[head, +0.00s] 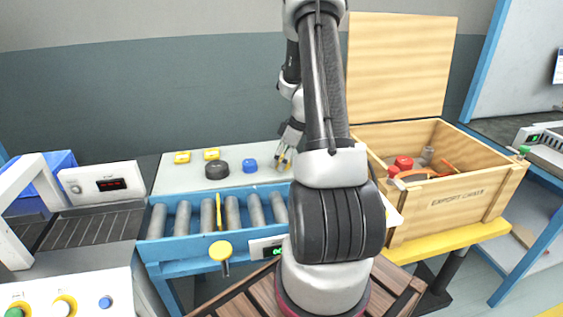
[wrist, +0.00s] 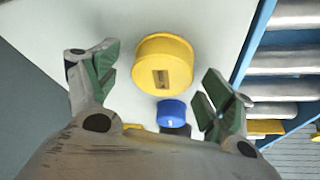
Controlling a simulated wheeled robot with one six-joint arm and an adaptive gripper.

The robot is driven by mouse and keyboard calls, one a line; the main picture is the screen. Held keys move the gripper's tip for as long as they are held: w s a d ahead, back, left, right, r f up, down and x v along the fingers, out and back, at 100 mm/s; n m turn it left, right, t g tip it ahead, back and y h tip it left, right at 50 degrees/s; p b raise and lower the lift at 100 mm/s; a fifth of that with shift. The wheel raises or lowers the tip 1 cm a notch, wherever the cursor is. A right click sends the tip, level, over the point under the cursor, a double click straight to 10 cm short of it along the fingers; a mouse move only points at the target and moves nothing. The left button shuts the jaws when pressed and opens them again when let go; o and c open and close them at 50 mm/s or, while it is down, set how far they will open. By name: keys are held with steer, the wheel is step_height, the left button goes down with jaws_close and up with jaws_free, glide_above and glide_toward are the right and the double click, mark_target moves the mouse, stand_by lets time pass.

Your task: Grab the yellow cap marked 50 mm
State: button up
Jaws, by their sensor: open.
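A round yellow cap (wrist: 180,50) lies on the pale bench top in the wrist view. It has a small tan label with a dark mark that I cannot read. My gripper (wrist: 160,68) is open, with one green-padded finger on each side of the cap in the picture. The fingers appear apart from it, and its height below them is hard to judge. In the head view my gripper (head: 283,157) is over the right end of the bench top and mostly hides the cap. A smaller-looking blue cap (wrist: 171,114) sits beside the yellow one.
The blue cap (head: 250,165), a black cap (head: 217,169) and two yellow pieces (head: 182,157) (head: 212,154) stand left of my gripper. A roller conveyor (head: 180,243) runs along the front. An open wooden crate (head: 450,207) with red and grey parts stands right.

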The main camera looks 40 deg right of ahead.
steer(key=shift+f, duration=0.1)
steer(key=c, duration=0.9)
